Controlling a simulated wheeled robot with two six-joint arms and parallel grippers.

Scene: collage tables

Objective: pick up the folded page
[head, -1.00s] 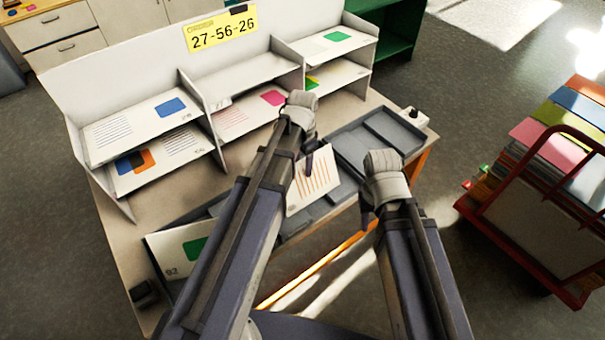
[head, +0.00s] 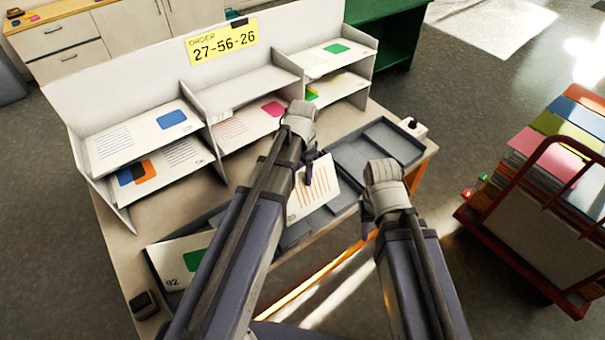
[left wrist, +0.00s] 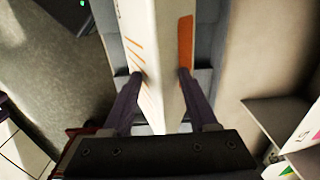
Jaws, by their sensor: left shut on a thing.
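The folded page (head: 318,190) is white with orange lines, and it stands tilted over the grey tray in the head view. My left gripper (head: 308,168) is at its upper edge, shut on it. In the left wrist view, the two fingers press on both sides of the page (left wrist: 158,50), which shows a fold, orange lines and an orange block. Whether its lower edge touches the tray is hard to tell. My right gripper (head: 369,226) hangs empty at the table's front edge, to the right of the page; its finger gap does not show clearly.
A grey sectioned tray (head: 352,158) lies along the table front. A page numbered 92 (head: 172,262) lies at its left end. Behind stands a white shelf (head: 240,90) with several pages and a yellow order sign (head: 222,40) reading 27-56-26. A red cart (head: 520,245) stands right.

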